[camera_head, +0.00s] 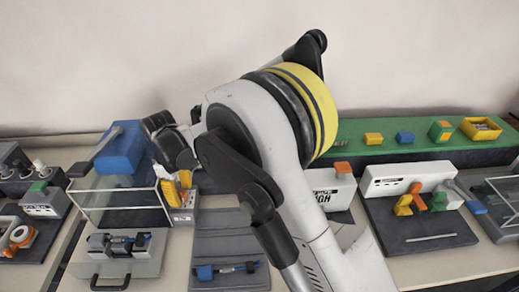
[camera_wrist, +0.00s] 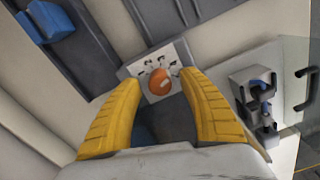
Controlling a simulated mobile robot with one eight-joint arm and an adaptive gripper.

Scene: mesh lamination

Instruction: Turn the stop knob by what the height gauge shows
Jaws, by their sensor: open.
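The stop knob (camera_wrist: 160,84) is a round orange knob with a pale mark, on a white plate (camera_wrist: 178,50) with dark markings too small to read. In the head view the plate (camera_head: 183,218) shows at the front of a grey unit, and the knob is not clear. My gripper (camera_wrist: 157,88) is open, its yellow fingers on either side of the knob in the wrist view; I cannot tell whether they touch it. In the head view my gripper (camera_head: 178,187) is just above the plate. A white box (camera_head: 335,190) ends in the letters "GH", partly hidden by my arm; I cannot tell whether it is the height gauge.
A clear-walled enclosure with a blue box (camera_head: 120,150) stands left of my gripper. A tray with a handle (camera_head: 122,262) and a grey mat (camera_head: 228,240) lie in front. A green shelf (camera_head: 385,150) runs behind at right. A station with coloured parts (camera_head: 415,232) is at right.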

